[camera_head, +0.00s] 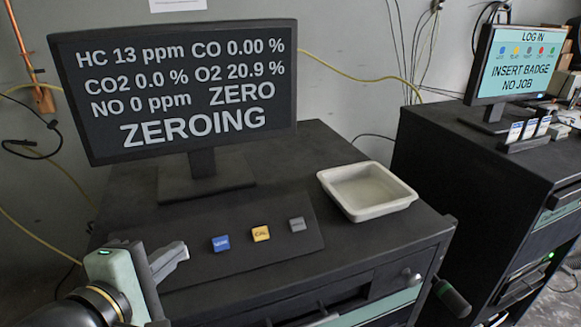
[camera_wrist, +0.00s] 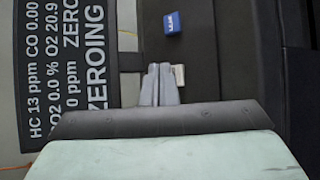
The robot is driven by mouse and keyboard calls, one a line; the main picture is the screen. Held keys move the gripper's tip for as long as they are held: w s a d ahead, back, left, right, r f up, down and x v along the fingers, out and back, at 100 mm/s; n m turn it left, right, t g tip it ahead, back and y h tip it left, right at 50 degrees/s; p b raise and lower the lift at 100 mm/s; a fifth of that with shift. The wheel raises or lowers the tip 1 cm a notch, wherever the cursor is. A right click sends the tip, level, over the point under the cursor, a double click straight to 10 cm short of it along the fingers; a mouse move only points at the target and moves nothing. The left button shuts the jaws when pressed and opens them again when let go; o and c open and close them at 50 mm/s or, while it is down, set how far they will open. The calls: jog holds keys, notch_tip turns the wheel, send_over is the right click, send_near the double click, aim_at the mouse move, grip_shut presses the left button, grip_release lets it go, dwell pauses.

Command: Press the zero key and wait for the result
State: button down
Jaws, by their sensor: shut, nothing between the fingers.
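The dark monitor (camera_head: 180,85) reads HC 13 ppm, CO 0.00 %, CO2 0.0 %, O2 20.9 %, NO 0 ppm, with ZERO and a large ZEROING below. It shows sideways in the wrist view (camera_wrist: 67,70). My gripper (camera_head: 178,254) is shut and empty at the left end of the sloped key panel (camera_head: 245,215). In the wrist view its fingertips (camera_wrist: 159,68) are beside a pale key (camera_wrist: 180,75), partly hidden; I cannot tell whether they touch it. A blue key (camera_head: 221,243), a yellow key (camera_head: 261,233) and a grey key (camera_head: 297,224) stand to the right.
A white empty tray (camera_head: 367,190) lies on the black cabinet top (camera_head: 310,150), right of the monitor. A second cabinet (camera_head: 480,160) at right carries a screen (camera_head: 518,62) reading LOG IN, INSERT BADGE, NO JOB. Badges (camera_head: 528,130) stand in a holder before it.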

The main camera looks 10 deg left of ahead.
jog(key=s+r, duration=0.1)
jog(key=d+r+p, duration=0.1)
jog(key=s+d+r+p, duration=0.1)
jog(key=shift+s+r, duration=0.3)
jog(key=shift+r, duration=0.1)
dwell(0.7)
jog(key=d+f+g+h, duration=0.1)
jog(key=d+f+g, duration=0.1)
jog(key=d, duration=0.1)
jog(key=w+d+f+g+h+p, duration=0.1)
jog(key=d+f+g, duration=0.1)
jog(key=d, duration=0.1)
jog(key=w+d+f+g+h+p, duration=0.1)
jog(key=d+f, duration=0.1)
jog(key=d, duration=0.2)
jog(key=shift+d+f+g+h, duration=0.1)
jog(key=shift+g+h, duration=0.3)
jog(key=d+f+m+g+y, duration=0.1)
jog(key=d+f+m+g, duration=0.2)
jog(key=d+m, duration=0.3)
jog(key=w+d+f+m+g+y+b, duration=0.1)
jog(key=d+f+m, duration=0.5)
jog(key=d, duration=0.6)
jog(key=w+d+f+m+g+y+b, duration=0.1)
jog(key=d+f+m+g, duration=0.3)
jog(key=d+m, duration=0.4)
jog(key=shift+w+d+f+g+y, duration=0.2)
jog(key=shift+d+f+g+y, duration=0.1)
jog(key=shift+d+f+y, duration=0.55)
